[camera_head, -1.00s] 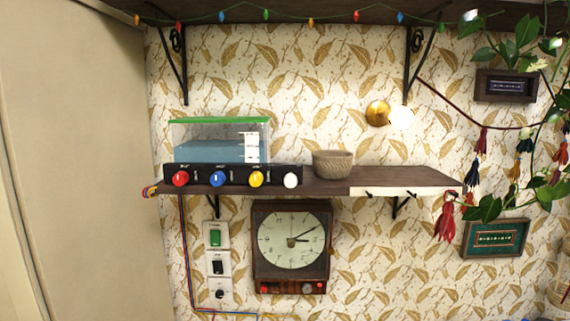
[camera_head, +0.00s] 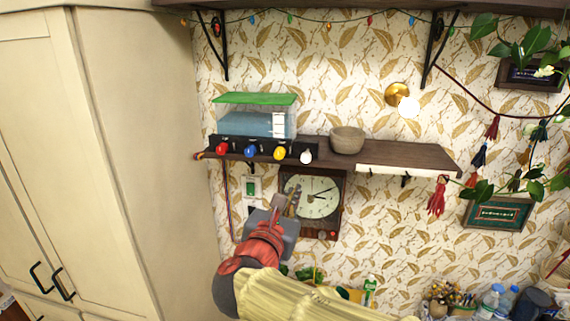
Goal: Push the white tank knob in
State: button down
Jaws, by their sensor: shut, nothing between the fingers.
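The white knob (camera_head: 306,157) is at the right end of a black panel (camera_head: 236,145) with a red, a blue and a yellow knob to its left. The panel fronts a clear tank (camera_head: 266,121) with blue water and a green lid on the wooden shelf. My gripper (camera_head: 286,198) is shut and empty. It appears in the picture below the white knob and a little to its left, in front of the wall clock's left side. It appears apart from the knob. How far the knob sticks out is too small to tell.
A woven bowl (camera_head: 347,140) stands on the shelf (camera_head: 413,158) right of the panel. A wall clock (camera_head: 318,197) hangs under the shelf, with switches (camera_head: 251,187) left of it. A tall cream cabinet (camera_head: 130,130) stands at the left. Bottles and a pencil holder show at lower right.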

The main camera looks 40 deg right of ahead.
jog(key=r+n, duration=0.2)
jog(key=p, duration=0.3)
send_near(305, 158)
jog(key=shift+h, duration=0.3)
jog(key=x, duration=0.6)
jog(key=shift+w+d+f, duration=0.1)
jog(key=shift+d+f, duration=0.25)
jog(key=shift+d, duration=0.05)
jog(key=shift+w+d+f+b, duration=0.1)
jog(key=shift+w+d+b, duration=0.25)
jog(key=shift+b, duration=0.2)
jog(key=shift+b+x, duration=0.75)
jog(key=shift+x, duration=0.35)
jog(key=shift+a+r, duration=0.1)
jog(key=shift+r, duration=0.1)
